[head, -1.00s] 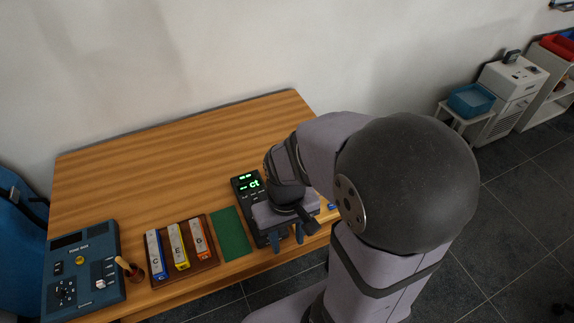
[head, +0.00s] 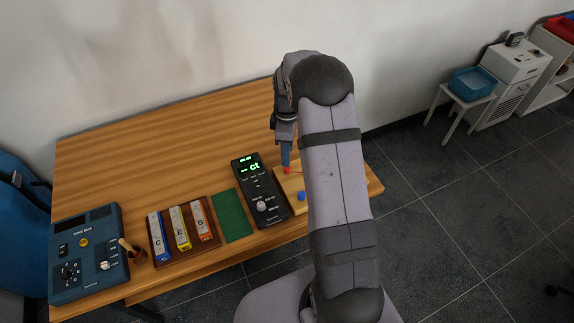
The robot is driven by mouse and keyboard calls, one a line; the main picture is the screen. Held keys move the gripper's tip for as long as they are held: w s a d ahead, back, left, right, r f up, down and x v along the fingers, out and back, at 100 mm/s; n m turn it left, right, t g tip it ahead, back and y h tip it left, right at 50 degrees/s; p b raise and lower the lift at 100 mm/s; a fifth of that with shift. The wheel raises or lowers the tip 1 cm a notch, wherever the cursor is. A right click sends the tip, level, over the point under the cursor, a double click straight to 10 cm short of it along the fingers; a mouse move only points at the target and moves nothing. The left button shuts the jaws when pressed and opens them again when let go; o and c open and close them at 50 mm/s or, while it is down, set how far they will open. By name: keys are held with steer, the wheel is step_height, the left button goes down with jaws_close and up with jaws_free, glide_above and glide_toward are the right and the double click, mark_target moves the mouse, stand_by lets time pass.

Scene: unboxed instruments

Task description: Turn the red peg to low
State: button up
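The red peg (head: 287,170) sits on a pale wooden board (head: 285,187) at the right end of the table. My gripper (head: 286,158) points down with its blue fingers just above or at the red peg. The fingers overlap in this view, so I cannot tell whether they are open or shut, or whether they touch the peg. A blue peg (head: 301,196) stands nearer the front of the same board. My arm hides the right part of the board.
A black device (head: 259,190) with a green lit display and a knob stands left of the board. Further left are a green mat (head: 232,215), a rack of colored bars (head: 183,232) and a blue control box (head: 88,255). The back of the table is clear.

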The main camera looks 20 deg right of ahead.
mark_target(287, 170)
steer(key=shift+w+d, duration=0.1)
steer(key=shift+w, duration=0.15)
steer(key=shift+f+p, duration=1.45)
steer(key=shift+f, duration=2.2)
jaws_close()
